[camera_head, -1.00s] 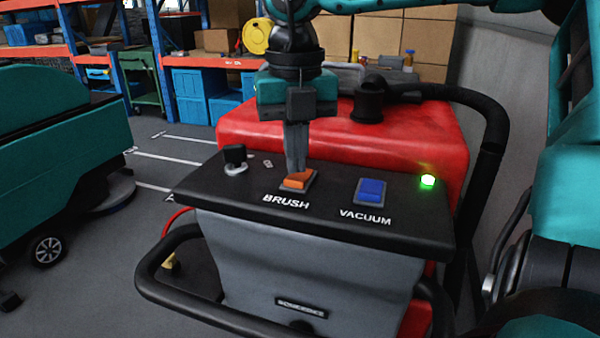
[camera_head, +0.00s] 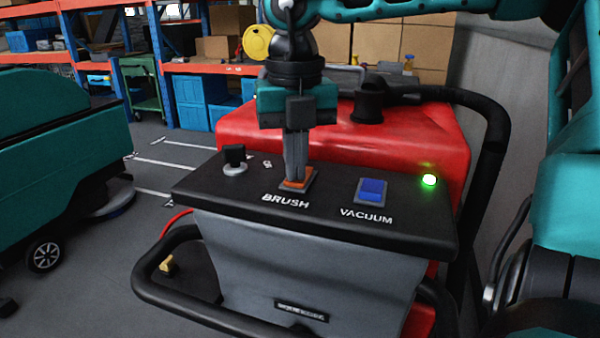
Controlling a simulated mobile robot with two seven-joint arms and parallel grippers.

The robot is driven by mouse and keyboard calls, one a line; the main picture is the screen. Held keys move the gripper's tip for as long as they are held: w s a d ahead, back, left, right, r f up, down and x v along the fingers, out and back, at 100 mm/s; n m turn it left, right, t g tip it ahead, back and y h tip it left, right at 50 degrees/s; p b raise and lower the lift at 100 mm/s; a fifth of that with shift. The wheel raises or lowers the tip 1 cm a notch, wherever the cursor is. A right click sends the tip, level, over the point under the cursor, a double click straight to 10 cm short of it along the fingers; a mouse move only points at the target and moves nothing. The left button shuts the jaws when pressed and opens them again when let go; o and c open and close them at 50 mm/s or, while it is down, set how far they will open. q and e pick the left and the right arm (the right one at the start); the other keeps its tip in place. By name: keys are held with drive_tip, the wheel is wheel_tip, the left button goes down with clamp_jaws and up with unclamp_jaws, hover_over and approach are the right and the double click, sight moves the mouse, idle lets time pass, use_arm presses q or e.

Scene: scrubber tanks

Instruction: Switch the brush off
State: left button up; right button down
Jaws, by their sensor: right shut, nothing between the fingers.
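The orange brush switch (camera_head: 297,185) sits on the black panel (camera_head: 400,225) above the white word BRUSH. My right gripper (camera_head: 296,177) points straight down with its fingers shut and empty. Its fingertips are at the brush switch, seemingly touching it, and they hide much of its far part. The blue vacuum switch (camera_head: 371,190) is to the right, above the word VACUUM. A green light (camera_head: 429,180) glows at the panel's right end. My left gripper is not in view.
A black knob (camera_head: 235,157) stands on the panel left of the gripper. The red tank (camera_head: 420,140) with a black hose (camera_head: 493,140) is behind. A black handle bar (camera_head: 150,285) curves in front. A teal machine (camera_head: 60,160) stands at left, with open floor between.

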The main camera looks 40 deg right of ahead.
drive_tip(key=shift+d+r+p, duration=0.1)
drive_tip(key=shift+r+p, duration=2.4)
drive_tip(key=shift+r, duration=0.95)
